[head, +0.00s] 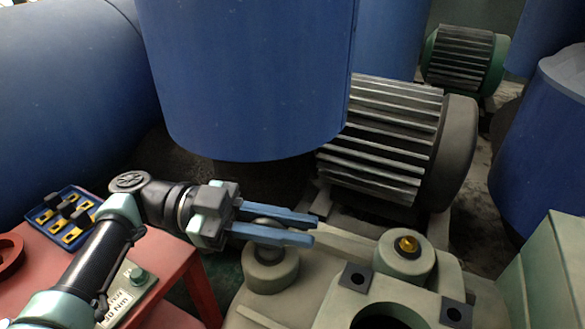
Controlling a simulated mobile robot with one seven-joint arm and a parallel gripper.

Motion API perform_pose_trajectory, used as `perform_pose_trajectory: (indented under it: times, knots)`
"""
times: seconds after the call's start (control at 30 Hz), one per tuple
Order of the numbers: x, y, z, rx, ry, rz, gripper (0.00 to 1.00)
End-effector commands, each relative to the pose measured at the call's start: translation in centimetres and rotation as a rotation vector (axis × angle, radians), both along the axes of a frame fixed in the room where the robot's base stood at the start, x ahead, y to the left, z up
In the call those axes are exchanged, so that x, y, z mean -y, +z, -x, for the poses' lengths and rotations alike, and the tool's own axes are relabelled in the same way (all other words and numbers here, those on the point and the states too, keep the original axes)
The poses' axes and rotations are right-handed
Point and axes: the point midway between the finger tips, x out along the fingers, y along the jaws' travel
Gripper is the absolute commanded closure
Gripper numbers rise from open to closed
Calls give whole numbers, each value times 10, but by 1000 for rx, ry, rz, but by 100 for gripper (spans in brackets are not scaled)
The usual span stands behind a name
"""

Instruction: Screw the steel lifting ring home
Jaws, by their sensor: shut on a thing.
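My gripper (308,230) reaches in from the left with its two long blue fingers level. It is shut on the steel lifting ring (267,222), a grey rounded piece that shows partly between the fingers. The ring is directly over a round pale boss (271,270) on the machine housing. The fingers hide most of the ring and where it meets the boss, so I cannot tell how deep it sits.
A second boss (404,263) with a brass-coloured plug (407,245) stands to the right, near dark square pads and a round opening. A ribbed motor (385,140) and a large blue tank (245,75) stand behind. A red table (170,262) bears a blue tray (43,216) at left.

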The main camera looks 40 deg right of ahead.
Motion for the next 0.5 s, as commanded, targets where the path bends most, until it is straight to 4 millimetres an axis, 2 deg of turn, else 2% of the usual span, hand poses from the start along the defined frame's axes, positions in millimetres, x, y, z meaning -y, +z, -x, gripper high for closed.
perform_pose_trajectory:
  times: [0.5]
  knots:
    - [0,5,-1,2,-83,12,100]
